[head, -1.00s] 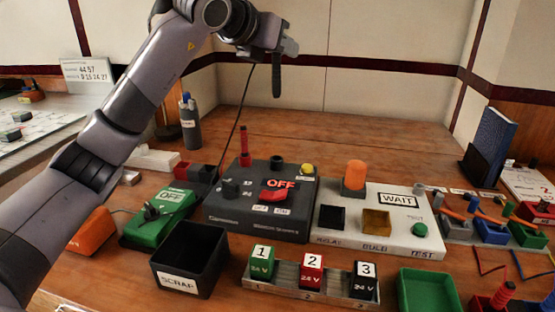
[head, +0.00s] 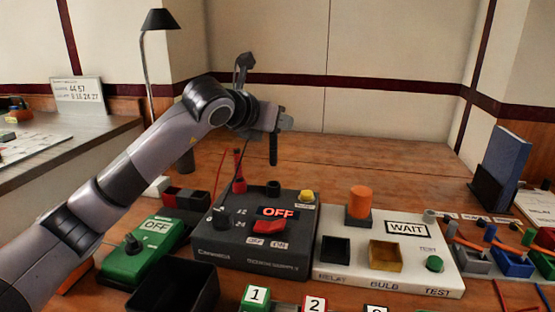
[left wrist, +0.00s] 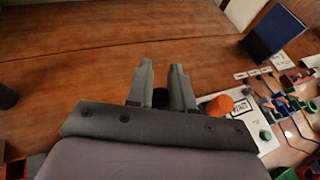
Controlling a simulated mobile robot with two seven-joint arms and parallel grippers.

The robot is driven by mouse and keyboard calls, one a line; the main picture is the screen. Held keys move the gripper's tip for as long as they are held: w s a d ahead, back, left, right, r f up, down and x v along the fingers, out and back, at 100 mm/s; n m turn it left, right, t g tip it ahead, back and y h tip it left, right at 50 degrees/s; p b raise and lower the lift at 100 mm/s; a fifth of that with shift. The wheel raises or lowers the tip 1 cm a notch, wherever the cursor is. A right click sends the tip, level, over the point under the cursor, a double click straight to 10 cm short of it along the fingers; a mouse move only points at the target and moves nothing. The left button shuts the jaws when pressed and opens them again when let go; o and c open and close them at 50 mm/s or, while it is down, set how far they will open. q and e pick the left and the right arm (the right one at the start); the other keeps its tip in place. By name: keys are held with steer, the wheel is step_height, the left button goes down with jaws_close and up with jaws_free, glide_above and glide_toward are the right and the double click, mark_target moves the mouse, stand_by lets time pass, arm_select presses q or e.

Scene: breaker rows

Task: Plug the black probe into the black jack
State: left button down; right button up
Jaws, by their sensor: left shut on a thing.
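My left gripper (head: 279,124) is shut on the black probe (head: 273,151), which hangs upright with its tip down. The probe is above the black jack (head: 273,186) on the top rear of the dark power supply (head: 255,246), with a small gap between them in the head view. In the left wrist view, the fingers of my left gripper (left wrist: 162,84) stand on both sides of the black probe top (left wrist: 160,97); the jack is hidden there. A red probe (head: 239,172) stands at the rear of the supply, left of the black jack. My right gripper is not in view.
The supply display reads OFF. A white test board (head: 390,268) with an orange knob (head: 360,203) stands at right. A green OFF box (head: 142,252) and a black bin (head: 172,289) are at left. The rear table is clear.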

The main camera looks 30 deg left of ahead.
mark_target(271, 152)
arm_select(q)
step_height(271, 152, down, 7)
steer(key=shift+f+b, duration=0.1)
steer(key=shift+b, duration=0.35)
steer(key=shift+f, duration=0.1)
steer(key=c, duration=1)
jaws_free()
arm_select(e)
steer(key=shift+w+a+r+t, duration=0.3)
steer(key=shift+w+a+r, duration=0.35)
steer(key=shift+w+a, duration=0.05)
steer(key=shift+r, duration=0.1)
